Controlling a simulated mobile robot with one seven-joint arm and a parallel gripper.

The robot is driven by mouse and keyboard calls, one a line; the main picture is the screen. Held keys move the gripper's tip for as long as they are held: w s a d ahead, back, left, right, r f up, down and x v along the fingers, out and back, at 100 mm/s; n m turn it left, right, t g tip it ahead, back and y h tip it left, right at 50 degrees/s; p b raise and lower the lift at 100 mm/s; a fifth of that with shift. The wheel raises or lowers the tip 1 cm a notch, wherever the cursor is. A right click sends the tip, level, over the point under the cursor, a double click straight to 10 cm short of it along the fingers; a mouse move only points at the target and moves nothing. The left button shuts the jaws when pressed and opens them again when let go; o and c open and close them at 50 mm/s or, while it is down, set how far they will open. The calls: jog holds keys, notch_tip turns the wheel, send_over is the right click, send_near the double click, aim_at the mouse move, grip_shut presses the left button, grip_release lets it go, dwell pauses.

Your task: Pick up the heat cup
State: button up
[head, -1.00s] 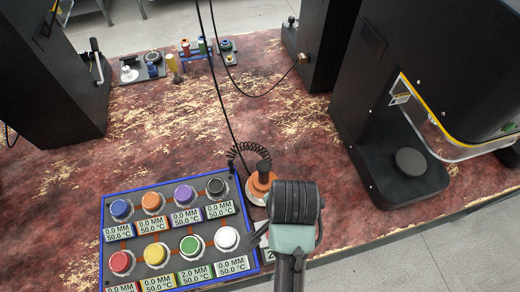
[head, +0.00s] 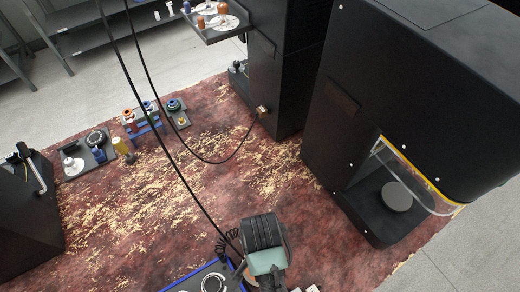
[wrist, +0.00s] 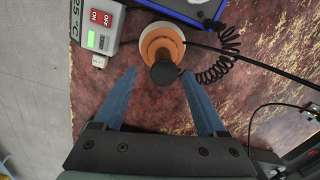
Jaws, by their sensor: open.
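The heat cup appears to be the orange round piece (wrist: 165,43) with a dark upright knob, on a pale round base at the top middle of the wrist view. A black coiled cord (wrist: 213,72) runs beside it. My gripper (wrist: 159,74) is open, its two blue fingers apart and empty. The dark knob shows between and just beyond the fingertips; I cannot tell their height relative to it. In the head view my wrist (head: 264,240) hides the cup, and part of the coil (head: 226,244) shows to its left.
A small box with a red ON/OFF switch (wrist: 100,18) sits left of the cup. A blue-edged panel (head: 200,276) lies at the bottom of the head view. A black machine (head: 400,110) stands at right. Cables cross the mottled red tabletop (head: 150,205), whose middle is mostly clear.

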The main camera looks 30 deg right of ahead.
jog(key=shift+w+d+f+p, duration=0.1)
jog(key=shift+w+f+p, duration=0.05)
jog(key=shift+f, duration=1.15)
jog(key=shift+w+a+f+p, duration=0.1)
jog(key=shift+f+p, duration=0.05)
jog(key=shift+f, duration=1.1)
jog(key=shift+w+d+f+p, duration=0.1)
jog(key=shift+w+f+p, duration=0.05)
jog(key=shift+f, duration=1.15)
grip_shut()
